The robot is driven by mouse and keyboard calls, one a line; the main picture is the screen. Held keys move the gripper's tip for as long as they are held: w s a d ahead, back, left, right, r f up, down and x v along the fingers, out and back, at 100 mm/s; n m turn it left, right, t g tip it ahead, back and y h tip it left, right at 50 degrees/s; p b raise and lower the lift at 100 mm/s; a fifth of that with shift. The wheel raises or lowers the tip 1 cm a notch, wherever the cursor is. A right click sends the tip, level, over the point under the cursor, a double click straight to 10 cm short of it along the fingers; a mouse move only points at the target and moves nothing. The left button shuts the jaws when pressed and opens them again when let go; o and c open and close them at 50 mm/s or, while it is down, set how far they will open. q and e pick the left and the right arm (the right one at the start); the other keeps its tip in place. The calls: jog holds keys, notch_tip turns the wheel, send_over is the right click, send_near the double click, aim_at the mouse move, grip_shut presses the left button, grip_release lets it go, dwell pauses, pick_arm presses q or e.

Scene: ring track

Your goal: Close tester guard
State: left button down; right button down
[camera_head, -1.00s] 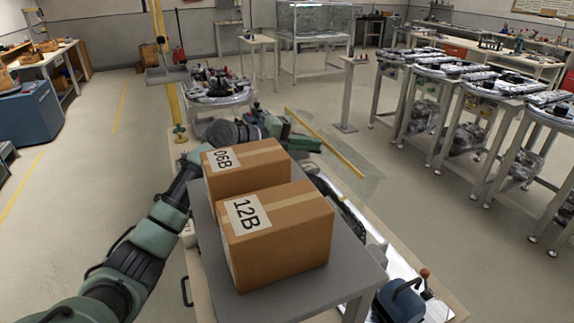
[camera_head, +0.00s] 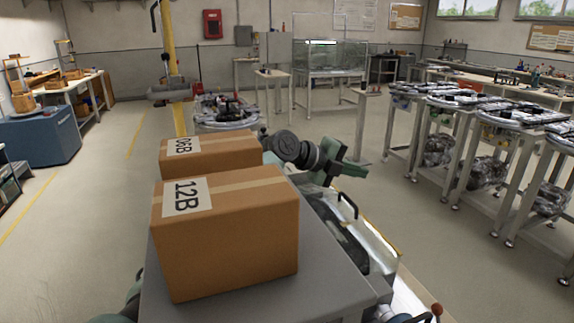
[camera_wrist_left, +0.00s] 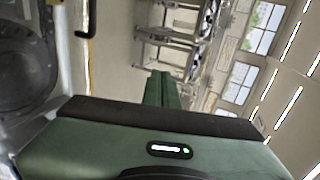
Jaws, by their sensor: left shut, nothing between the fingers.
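A clear-walled enclosure (camera_head: 330,56) on a pale metal frame stands near the back wall. It looks like the tester with its guard, but it is too far and small to tell whether a panel is open. My left gripper (camera_head: 362,172) reaches out beyond the boxes in the head view, in free air far from the enclosure. Its green fingers (camera_wrist_left: 163,90) are together and empty in the left wrist view. Most of the left arm is hidden behind the boxes. My right gripper is not in view.
Cartons marked 12B (camera_head: 230,235) and 06B (camera_head: 205,150) sit on a grey top (camera_head: 330,280) close in front. Several stands with round tracks (camera_head: 475,105) line the right. A yellow post (camera_head: 170,60) stands ahead left. Floor lies open on the left.

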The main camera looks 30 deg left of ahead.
pick_arm(q)
jog(key=b+v, duration=0.1)
jog(key=v, duration=0.6)
jog(key=shift+s+a+b, duration=0.2)
jog(key=shift+s+b, duration=0.1)
jog(key=shift+b, duration=0.1)
dwell(0.3)
